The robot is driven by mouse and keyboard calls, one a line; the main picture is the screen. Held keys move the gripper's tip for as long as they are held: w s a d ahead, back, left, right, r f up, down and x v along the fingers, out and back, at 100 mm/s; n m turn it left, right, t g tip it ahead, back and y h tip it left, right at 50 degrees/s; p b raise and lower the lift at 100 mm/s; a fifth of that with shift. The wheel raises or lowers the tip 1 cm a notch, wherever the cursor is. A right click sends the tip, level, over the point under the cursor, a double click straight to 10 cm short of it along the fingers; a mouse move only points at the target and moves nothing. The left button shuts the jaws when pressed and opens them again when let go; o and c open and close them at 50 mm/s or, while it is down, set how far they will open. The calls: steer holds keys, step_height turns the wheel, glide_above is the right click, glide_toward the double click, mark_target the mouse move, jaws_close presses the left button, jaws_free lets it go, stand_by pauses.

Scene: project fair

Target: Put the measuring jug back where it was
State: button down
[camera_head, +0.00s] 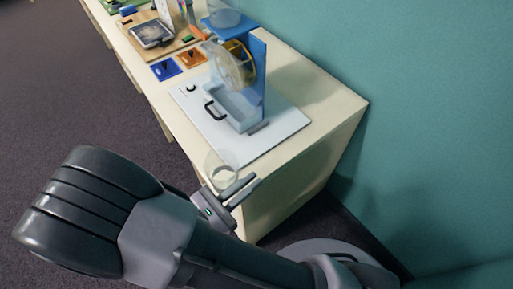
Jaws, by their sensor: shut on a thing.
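The measuring jug (221,166) is a clear, see-through vessel near the front left corner of the table. My gripper (238,187) is shut on the jug at its near side. The jug overlaps the table's front edge in the picture, and I cannot tell whether it touches the table. Part of it is hidden behind my fingers. A white board (277,130) lies on the table just beyond the jug, with bare surface on its near part.
On the board stands a blue apparatus (257,75) with a yellowish wheel (236,65), a clear bin with a black handle (215,111) and a clear hopper on top. Blue (166,69) and orange (192,58) trays lie farther back. A teal wall (420,120) bounds the right.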

steer(key=w+d+f+b, duration=0.1)
steer(key=w+b, duration=0.1)
steer(key=w, duration=0.2)
steer(key=w+d+f+b, duration=0.1)
steer(key=w+f+b, duration=0.1)
steer(key=w, duration=0.2)
steer(key=w+d+f+b, duration=0.2)
steer(key=w, duration=0.2)
steer(key=shift+w, duration=0.35)
steer(key=shift+r, duration=0.1)
steer(key=shift+d, duration=0.1)
steer(key=c, duration=2)
jaws_free()
steer(key=o, duration=0.4)
steer(key=shift+o, duration=0.4)
